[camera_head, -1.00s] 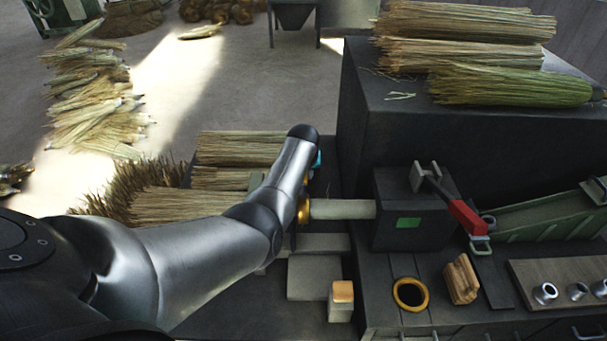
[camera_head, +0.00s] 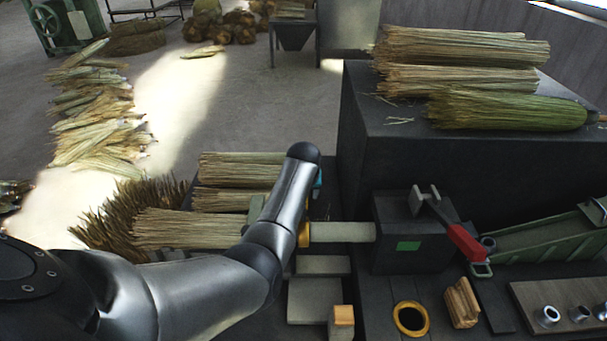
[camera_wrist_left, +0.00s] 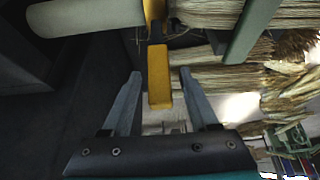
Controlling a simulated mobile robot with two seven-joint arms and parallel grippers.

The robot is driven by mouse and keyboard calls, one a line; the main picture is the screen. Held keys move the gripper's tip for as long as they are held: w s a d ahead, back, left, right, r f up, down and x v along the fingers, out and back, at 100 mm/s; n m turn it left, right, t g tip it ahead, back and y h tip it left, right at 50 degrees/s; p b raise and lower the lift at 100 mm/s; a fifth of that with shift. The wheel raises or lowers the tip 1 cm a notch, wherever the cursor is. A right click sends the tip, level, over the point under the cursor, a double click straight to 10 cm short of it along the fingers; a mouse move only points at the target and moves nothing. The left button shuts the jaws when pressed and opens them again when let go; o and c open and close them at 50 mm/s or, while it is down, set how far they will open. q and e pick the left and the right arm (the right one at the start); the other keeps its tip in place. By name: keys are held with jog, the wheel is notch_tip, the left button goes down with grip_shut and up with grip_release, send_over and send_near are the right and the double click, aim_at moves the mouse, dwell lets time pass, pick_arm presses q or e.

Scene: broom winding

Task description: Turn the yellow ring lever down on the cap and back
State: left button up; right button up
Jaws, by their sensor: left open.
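The yellow ring (camera_head: 304,234) shows as a narrow strip beside my arm, at the left end of a pale round handle (camera_head: 342,232). In the left wrist view the yellow lever (camera_wrist_left: 159,78) hangs down from the ring (camera_wrist_left: 154,12), beside the handle (camera_wrist_left: 85,16). My left gripper (camera_wrist_left: 160,74) is open, with the lever's lower part seen between its two fingers and a gap on each side. Whether the lever is at fingertip depth I cannot tell. In the head view my arm hides the gripper and most of the lever. My right gripper is not in view.
A dark clamp block (camera_head: 412,237) with a red-handled lever (camera_head: 466,243) holds the handle's right end. Straw bundles (camera_head: 185,229) lie left of my arm. Brooms (camera_head: 465,52) lie on the dark cabinet.

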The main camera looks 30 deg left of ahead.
pick_arm(q)
jog(key=p+v, duration=0.1)
jog(key=v, duration=1)
jog(key=shift+r, duration=0.25)
jog(key=shift+s+d+f, duration=0.1)
jog(key=shift+s, duration=0.1)
